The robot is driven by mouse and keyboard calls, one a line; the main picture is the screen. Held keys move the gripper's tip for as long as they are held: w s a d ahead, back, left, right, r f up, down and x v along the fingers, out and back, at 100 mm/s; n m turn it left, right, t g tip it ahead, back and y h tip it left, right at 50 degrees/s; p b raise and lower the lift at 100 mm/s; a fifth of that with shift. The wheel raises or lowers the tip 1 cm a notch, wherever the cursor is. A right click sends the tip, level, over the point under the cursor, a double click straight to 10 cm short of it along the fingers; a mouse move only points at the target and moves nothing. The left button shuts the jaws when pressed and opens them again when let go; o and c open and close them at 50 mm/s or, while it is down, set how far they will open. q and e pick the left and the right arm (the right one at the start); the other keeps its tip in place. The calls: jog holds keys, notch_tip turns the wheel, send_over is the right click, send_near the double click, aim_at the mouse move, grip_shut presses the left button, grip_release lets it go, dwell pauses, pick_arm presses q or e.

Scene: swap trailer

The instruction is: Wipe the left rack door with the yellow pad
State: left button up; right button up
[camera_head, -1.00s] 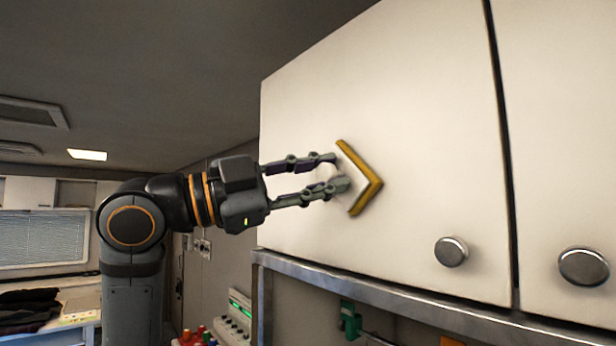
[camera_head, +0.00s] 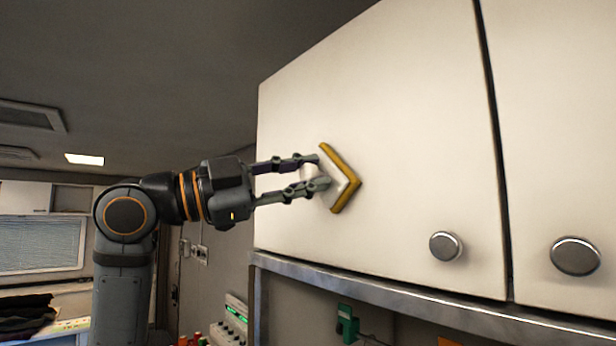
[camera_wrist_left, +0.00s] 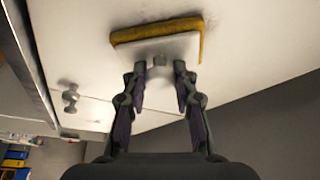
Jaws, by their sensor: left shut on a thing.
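The left rack door (camera_head: 400,140) is a large cream panel with a round metal knob (camera_head: 446,246) near its lower right corner. The yellow pad (camera_head: 342,195) has a white backing and lies against or very close to the door's left middle part. My left gripper (camera_head: 315,174) is shut on the pad's white backing, with its fingers on either side of a small grip. In the left wrist view, the pad (camera_wrist_left: 155,32) shows as a yellow strip beyond the white plate, at the door (camera_wrist_left: 245,40). My right gripper is not in view.
The right door (camera_head: 560,130) with its own knob (camera_head: 575,256) adjoins across a dark gap. A metal frame edge (camera_head: 400,300) runs below the doors. Green equipment (camera_head: 347,322) sits beneath. A window with blinds (camera_head: 40,243) is at the far left.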

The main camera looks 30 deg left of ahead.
pick_arm(q)
jog(key=shift+w+a, duration=0.3)
jog(key=shift+a, duration=0.35)
jog(key=shift+w+a+b, duration=0.55)
jog(key=shift+w+a, duration=0.55)
jog(key=shift+a, duration=1.55)
jog(key=shift+s+d+r+p, duration=0.1)
jog(key=shift+s+d+p, duration=0.25)
jog(key=shift+d, duration=0.6)
jog(key=shift+s+d+f+p, duration=0.1)
jog(key=shift+s+d+p, duration=0.3)
jog(key=shift+d, duration=0.55)
jog(key=shift+s+d+r+p, duration=0.15)
jog(key=shift+s+d, duration=0.3)
jog(key=shift+d, duration=0.5)
jog(key=shift+s+d, duration=0.25)
jog(key=shift+d, duration=0.4)
jog(key=shift+s+d+p, duration=0.25)
jog(key=shift+d+p, duration=0.25)
jog(key=shift+d, duration=0.1)
jog(key=shift+s+d, duration=0.25)
jog(key=shift+d, duration=0.3)
jog(key=shift+s+d, duration=0.2)
jog(key=shift+d, duration=0.3)
